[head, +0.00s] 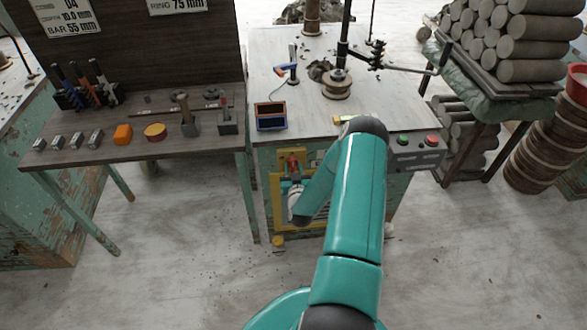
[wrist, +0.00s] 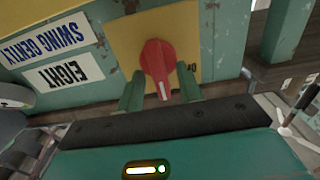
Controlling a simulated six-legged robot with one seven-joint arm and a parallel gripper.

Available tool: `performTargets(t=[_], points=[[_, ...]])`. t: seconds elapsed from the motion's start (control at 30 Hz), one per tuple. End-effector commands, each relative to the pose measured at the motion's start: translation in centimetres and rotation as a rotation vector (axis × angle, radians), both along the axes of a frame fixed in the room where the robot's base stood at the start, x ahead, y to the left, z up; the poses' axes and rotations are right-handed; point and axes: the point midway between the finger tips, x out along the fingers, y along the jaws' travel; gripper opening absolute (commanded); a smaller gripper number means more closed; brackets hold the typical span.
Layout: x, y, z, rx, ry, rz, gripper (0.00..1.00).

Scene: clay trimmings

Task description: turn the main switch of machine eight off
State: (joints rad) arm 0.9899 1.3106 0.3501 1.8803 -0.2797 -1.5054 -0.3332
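The main switch is a red rotary knob (wrist: 156,58) on a yellow plate (wrist: 190,22) on the machine's front. Its pointer has a white mark and points towards my gripper in the wrist view. A plate reading EIGHT (wrist: 70,72) is beside it, upside down in that view. My gripper (wrist: 160,82) is open, with one green finger on each side of the pointer and visible gaps; contact cannot be told. In the head view the red switch (head: 292,162) shows on the yellow panel below the worktop, with my gripper (head: 295,178) in front, partly hidden by my arm.
A box with green and red buttons (head: 416,151) hangs at the worktop's front right. A dark tool bench (head: 125,155) stands left. A rack of clay logs (head: 500,95) stands right. A SWING GENTLY label (wrist: 50,33) is near the plate. The floor in front is clear.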

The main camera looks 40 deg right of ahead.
Motion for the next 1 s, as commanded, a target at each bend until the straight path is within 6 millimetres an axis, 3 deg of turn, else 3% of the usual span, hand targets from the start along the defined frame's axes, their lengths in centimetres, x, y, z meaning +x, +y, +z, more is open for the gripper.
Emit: performTargets(t=[0.07,0.23,0.63,1.0], points=[[-0.02,0.00,0.00,0.000,0.000,0.000,0.32],[-0.04,0.00,0.01,0.000,0.000,0.000,0.00],[0.03,0.06,0.06,-0.035,0.023,0.000,0.00],[0.29,0.39,0.09,-0.230,0.154,0.004,0.00]])
